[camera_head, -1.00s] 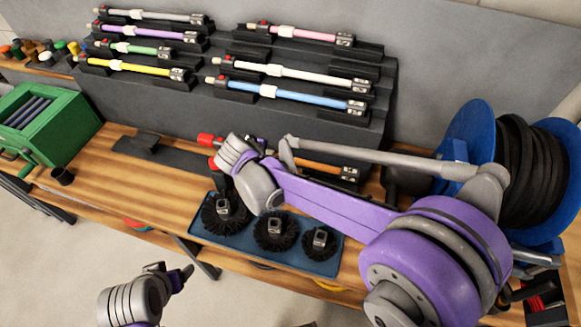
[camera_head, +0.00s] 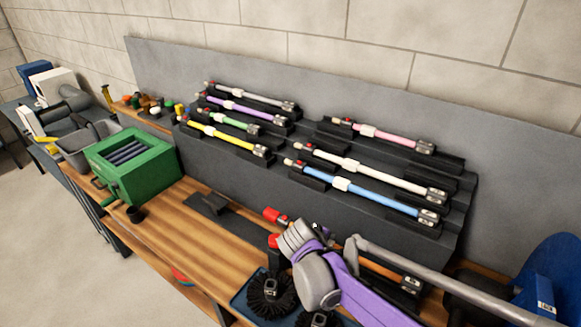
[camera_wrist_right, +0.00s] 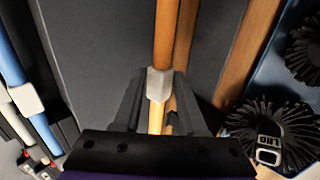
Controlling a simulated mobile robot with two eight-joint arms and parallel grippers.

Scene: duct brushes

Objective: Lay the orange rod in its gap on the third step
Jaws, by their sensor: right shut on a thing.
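The orange rod (camera_head: 378,267) lies slantwise low in front of the rack, with a red tip at its left and a grey end block at its right. My right gripper (camera_wrist_right: 158,112) is shut on it beside the pale collar in the wrist view. In the head view my right arm hides the rod's middle. The dark stepped rack (camera_head: 250,165) holds grey, purple, green and yellow rods at left and pink (camera_head: 385,137), white (camera_head: 365,170) and blue (camera_head: 375,193) rods at right. A bare stretch with dark holders shows between the pink and white rods. My left gripper is out of view.
Round black brushes (camera_head: 270,292) stand on a blue tray (camera_head: 238,305) near my right arm. A blue reel (camera_head: 550,280) is at right.

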